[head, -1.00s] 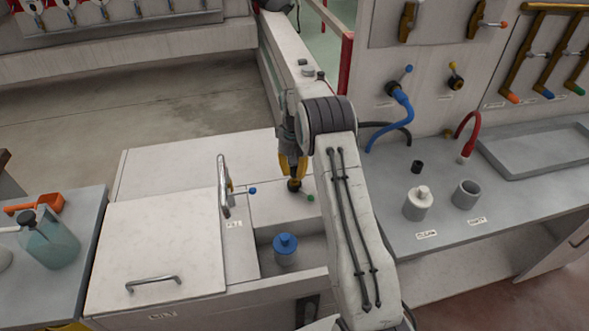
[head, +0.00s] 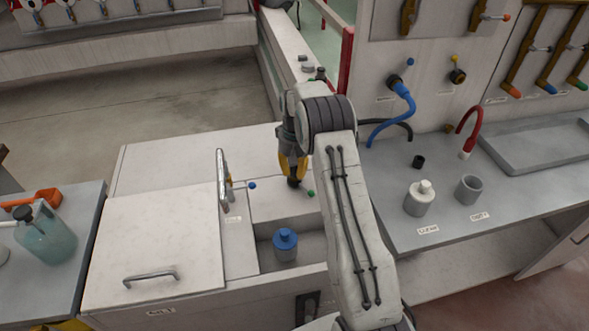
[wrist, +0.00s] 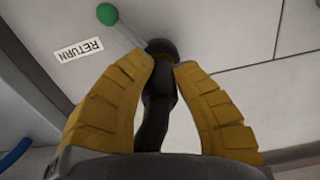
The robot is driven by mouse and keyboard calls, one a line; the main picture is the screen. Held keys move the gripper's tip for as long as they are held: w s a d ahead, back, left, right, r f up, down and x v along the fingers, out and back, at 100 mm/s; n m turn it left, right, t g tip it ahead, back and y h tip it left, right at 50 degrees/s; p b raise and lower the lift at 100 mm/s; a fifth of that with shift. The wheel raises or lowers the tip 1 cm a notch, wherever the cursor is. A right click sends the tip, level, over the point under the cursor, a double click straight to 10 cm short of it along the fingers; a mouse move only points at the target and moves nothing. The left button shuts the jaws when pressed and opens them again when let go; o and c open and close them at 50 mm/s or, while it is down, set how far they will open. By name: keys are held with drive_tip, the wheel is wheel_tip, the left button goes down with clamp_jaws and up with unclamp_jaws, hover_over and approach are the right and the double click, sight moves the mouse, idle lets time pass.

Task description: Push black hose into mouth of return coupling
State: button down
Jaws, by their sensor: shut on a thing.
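In the head view a stretch of black hose (head: 402,126) shows behind my arm.
A blue-capped bottle (head: 285,243) stands in the recess. An upright metal handle (head: 222,180) rises left of the gripper. The right bench holds a lidded container (head: 418,202), a grey cup (head: 468,191) and a small black cap (head: 418,162). A blue hose (head: 400,100) hangs from the panel.

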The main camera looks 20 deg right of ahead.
drive_tip(key=shift+f, duration=0.3)
drive_tip(key=c, duration=1)
unclamp_jaws()
drive_tip(key=shift+c, duration=0.2)
wheel_tip(320, 180, up, 12)
drive_tip(key=shift+f, duration=0.2)
drive_tip(key=shift+r, duration=0.25)
